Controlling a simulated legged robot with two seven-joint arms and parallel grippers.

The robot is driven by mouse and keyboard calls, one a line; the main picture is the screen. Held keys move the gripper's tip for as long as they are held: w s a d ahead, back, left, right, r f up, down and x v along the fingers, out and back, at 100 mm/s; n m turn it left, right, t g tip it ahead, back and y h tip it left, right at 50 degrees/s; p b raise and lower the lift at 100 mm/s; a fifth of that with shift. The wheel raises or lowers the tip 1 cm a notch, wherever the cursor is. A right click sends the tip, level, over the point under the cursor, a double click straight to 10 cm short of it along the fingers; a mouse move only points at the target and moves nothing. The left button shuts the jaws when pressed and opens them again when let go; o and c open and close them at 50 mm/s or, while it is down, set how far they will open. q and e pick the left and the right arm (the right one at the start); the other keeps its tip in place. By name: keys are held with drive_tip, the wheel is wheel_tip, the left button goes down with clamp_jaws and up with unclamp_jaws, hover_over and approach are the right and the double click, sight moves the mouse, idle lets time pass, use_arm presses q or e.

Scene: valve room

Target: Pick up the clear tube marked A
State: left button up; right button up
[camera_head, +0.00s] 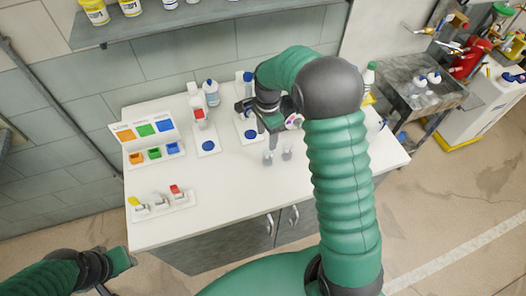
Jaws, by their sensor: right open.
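Two small clear tubes stand on the white table top, a left one (268,158) and a right one (287,153). Their markings are too small to read, so I cannot tell which is A. My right gripper (273,140) is open, pointing down just above and behind the tubes. My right arm hides part of the table to the right. My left gripper (112,280) is at the lower left, off the table's front left corner; its fingers are not clear.
The white table (225,205) has clear room in front. A coloured sorting rack (150,143), a switch panel (163,201), white pads with blue discs (208,146) and bottles (211,92) stand left and behind. A shelf (190,25) hangs above; a metal sink (425,95) is at right.

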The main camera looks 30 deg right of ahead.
sight(266, 158)
drive_tip(key=f, duration=0.2)
drive_tip(key=s+f, duration=0.1)
drive_tip(key=f, duration=0.2)
drive_tip(key=shift+s+f+p, duration=0.15)
drive_tip(key=shift+f+p, duration=0.2)
drive_tip(key=shift+p, duration=0.05)
drive_tip(key=f, duration=0.2)
drive_tip(key=f+p, duration=0.1)
drive_tip(key=f, duration=0.1)
drive_tip(key=f+p, duration=0.1)
drive_tip(key=f, duration=0.1)
drive_tip(key=shift+w+f, duration=0.1)
drive_tip(key=shift+w, duration=0.3)
drive_tip(key=shift+a+f, duration=0.15)
drive_tip(key=shift+f, duration=0.05)
drive_tip(key=shift+s, duration=0.15)
drive_tip(key=c, duration=0.7)
use_arm(q)
drive_tip(key=v, duration=0.3)
drive_tip(key=shift+s+d+r, duration=0.15)
drive_tip(key=shift+d+r, duration=0.15)
drive_tip(key=shift+d, duration=0.1)
use_arm(e)
clamp_jaws()
